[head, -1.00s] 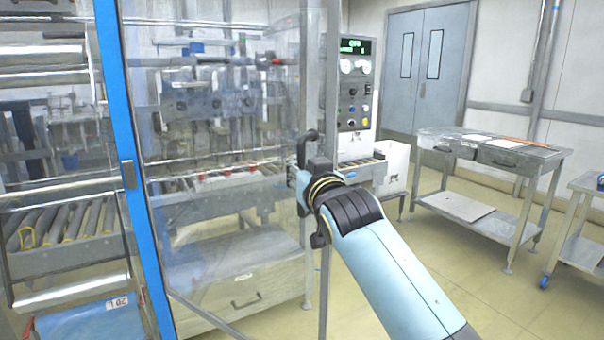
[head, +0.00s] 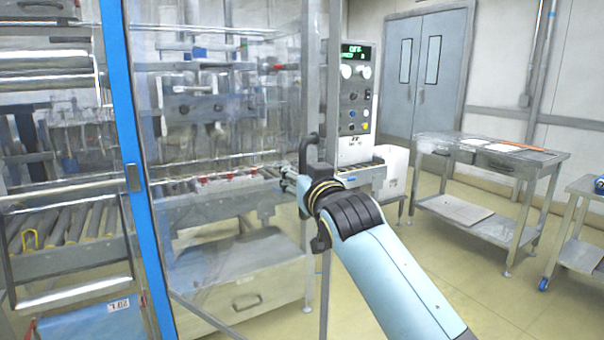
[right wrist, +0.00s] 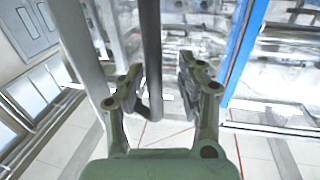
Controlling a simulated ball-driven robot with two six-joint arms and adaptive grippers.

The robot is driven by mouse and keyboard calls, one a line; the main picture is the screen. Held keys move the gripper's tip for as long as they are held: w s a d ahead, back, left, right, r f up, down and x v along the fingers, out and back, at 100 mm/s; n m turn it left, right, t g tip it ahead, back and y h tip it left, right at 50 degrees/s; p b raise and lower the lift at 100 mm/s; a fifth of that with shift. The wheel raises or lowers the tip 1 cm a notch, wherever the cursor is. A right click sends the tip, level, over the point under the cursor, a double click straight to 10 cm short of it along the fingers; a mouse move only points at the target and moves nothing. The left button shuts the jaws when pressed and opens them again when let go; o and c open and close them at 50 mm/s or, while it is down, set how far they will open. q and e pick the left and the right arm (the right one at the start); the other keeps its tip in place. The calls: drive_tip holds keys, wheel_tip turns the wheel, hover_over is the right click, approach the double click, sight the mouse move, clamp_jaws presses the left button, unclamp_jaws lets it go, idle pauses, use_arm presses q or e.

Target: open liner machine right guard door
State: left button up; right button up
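The guard door (head: 225,130) is a clear panel in the left half of the head view, between a blue post (head: 143,215) and a grey upright frame (head: 323,80). Its dark bar handle (head: 307,150) is at the panel's right edge and partly hidden by my gripper. My right gripper (head: 288,180) is at the handle. In the right wrist view the handle bar (right wrist: 152,60) runs between the two separated fingers of the right gripper (right wrist: 157,75), with gaps visible beside it. I cannot tell whether the door is fully closed. My left gripper is not in view.
A control panel (head: 356,95) stands right of the door. A steel table (head: 480,160) and a cart (head: 585,225) are at the right. The floor (head: 490,290) right of my arm is clear.

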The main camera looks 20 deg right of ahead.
drive_tip(key=shift+w, duration=0.15)
drive_tip(key=shift+s+d, duration=0.1)
drive_tip(key=shift+s, duration=0.15)
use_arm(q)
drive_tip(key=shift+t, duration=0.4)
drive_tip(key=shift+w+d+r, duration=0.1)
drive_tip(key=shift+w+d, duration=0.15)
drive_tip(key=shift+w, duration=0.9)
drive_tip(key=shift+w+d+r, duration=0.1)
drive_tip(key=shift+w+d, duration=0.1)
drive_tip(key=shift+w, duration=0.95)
use_arm(e)
drive_tip(key=s+a, duration=0.1)
drive_tip(key=s, duration=0.6)
